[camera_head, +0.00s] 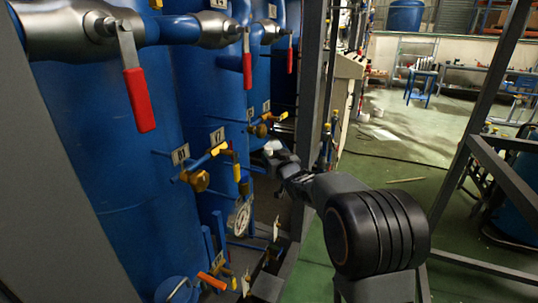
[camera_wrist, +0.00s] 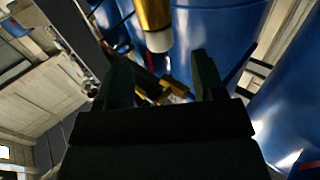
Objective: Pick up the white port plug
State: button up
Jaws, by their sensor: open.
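The white port plug (camera_wrist: 158,41) shows in the wrist view as a short white cylinder at the end of a brass fitting (camera_wrist: 153,14). It is at the top centre, beyond and between my fingertips. My gripper (camera_wrist: 163,66) is open, with a dark finger on each side and nothing between them. In the head view my gripper (camera_head: 279,160) is beside the blue tanks. A small white piece (camera_head: 272,146) shows at its tip, probably the plug. I cannot tell from these views whether a finger touches it.
Blue tanks (camera_head: 110,110) with red-handled valves (camera_head: 139,99) fill the left. Yellow-handled brass valves (camera_head: 199,180) and a gauge (camera_head: 240,216) stick out near my arm. A dark frame post (camera_head: 308,95) stands close behind it. Green floor (camera_head: 400,168) is open to the right.

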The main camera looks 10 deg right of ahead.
aim_at(270, 150)
jog(key=shift+w+a, duration=0.15)
jog(key=shift+w, duration=0.8)
jog(key=shift+w+a, duration=0.2)
jog(key=shift+w, duration=0.8)
jog(key=shift+w+a, duration=0.15)
jog(key=shift+w, duration=0.8)
jog(key=c, duration=1)
